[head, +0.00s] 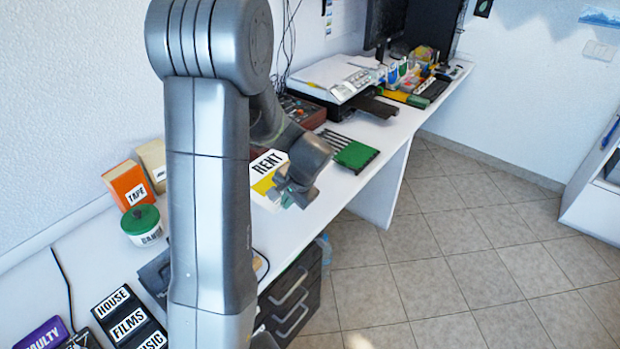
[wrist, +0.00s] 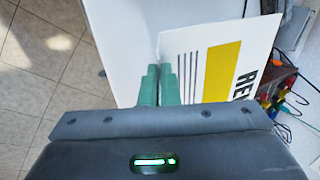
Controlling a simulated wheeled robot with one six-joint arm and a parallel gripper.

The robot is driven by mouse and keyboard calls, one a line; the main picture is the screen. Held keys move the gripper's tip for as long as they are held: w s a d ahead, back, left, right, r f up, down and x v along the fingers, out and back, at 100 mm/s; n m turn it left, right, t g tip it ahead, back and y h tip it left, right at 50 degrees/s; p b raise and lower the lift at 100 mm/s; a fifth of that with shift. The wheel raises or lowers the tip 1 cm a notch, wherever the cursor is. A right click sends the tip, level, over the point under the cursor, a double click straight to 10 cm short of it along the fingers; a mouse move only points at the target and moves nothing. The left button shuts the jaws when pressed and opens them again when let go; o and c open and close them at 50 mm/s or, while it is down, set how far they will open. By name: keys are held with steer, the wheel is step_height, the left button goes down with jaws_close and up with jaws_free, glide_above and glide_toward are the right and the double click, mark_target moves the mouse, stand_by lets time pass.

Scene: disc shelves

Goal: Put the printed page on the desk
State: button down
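The printed page (head: 262,186) is white with a yellow band, the word RENT and dark lines. In the head view it is over the near half of the desk (head: 327,205), tilted, and partly hidden by my arm. The page also shows in the wrist view (wrist: 205,40), its left edge running down to the green fingers. My gripper (head: 298,192) is at the page's lower right edge. In the wrist view my gripper (wrist: 160,75) has its fingers close together with the page's edge between them. I cannot tell whether the page touches the desk top.
A red-brown box of electronics (head: 303,112), a green-ended rack (head: 355,155) and a printer (head: 338,84) stand beyond the page. An orange TAPE box (head: 128,186), a green-lidded tin (head: 141,222) and black labelled cases (head: 128,322) are nearer. Bare desk lies right of the page.

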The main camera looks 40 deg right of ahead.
mark_target(286, 231)
steer(key=shift+w+d+f, duration=0.15)
steer(key=shift+f, duration=0.3)
steer(key=shift+w+d+f, duration=0.1)
steer(key=shift+w+f, duration=0.05)
steer(key=shift+f, duration=4.95)
steer(key=shift+f+b, duration=0.1)
steer(key=shift+b, duration=0.25)
steer(key=c, duration=1.9)
jaws_free()
steer(key=shift+c, duration=0.2)
steer(key=v, duration=1.2)
